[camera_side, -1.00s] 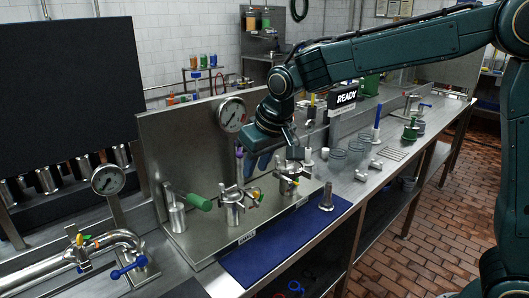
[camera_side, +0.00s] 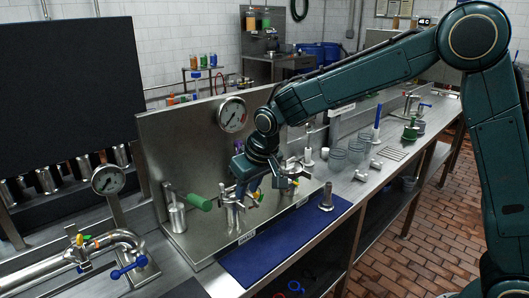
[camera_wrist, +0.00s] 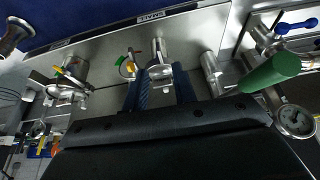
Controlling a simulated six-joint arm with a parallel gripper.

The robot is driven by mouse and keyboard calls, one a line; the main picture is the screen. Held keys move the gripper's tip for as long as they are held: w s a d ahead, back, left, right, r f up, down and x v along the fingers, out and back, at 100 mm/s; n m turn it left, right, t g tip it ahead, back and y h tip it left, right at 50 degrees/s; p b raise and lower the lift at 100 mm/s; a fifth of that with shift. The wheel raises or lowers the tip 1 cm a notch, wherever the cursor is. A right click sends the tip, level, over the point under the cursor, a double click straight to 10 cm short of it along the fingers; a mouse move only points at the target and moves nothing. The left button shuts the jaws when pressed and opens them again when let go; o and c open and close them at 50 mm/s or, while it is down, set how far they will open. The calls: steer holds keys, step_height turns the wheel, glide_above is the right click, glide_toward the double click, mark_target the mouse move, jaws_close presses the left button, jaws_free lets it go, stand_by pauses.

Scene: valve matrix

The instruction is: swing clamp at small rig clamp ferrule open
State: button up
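My gripper (camera_wrist: 160,86) has two blue fingers spread apart, one on each side of the ferrule in the picture. In the side view my gripper (camera_side: 256,186) is low, just above this assembly. I cannot tell whether the fingers touch it or whether the clamp is swung open.
A second similar clamp assembly (camera_wrist: 72,74) stands at the left. A green handle (camera_wrist: 270,72) sticks out at the right, near a pressure gauge (camera_wrist: 294,120). The steel back plate (camera_side: 180,150) rises behind the rig. A blue mat (camera_side: 262,262) lies in front, with a bolt-like part (camera_side: 326,198).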

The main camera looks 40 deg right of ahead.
mark_target(243, 201)
steer(key=shift+x, duration=3.1)
jaws_close()
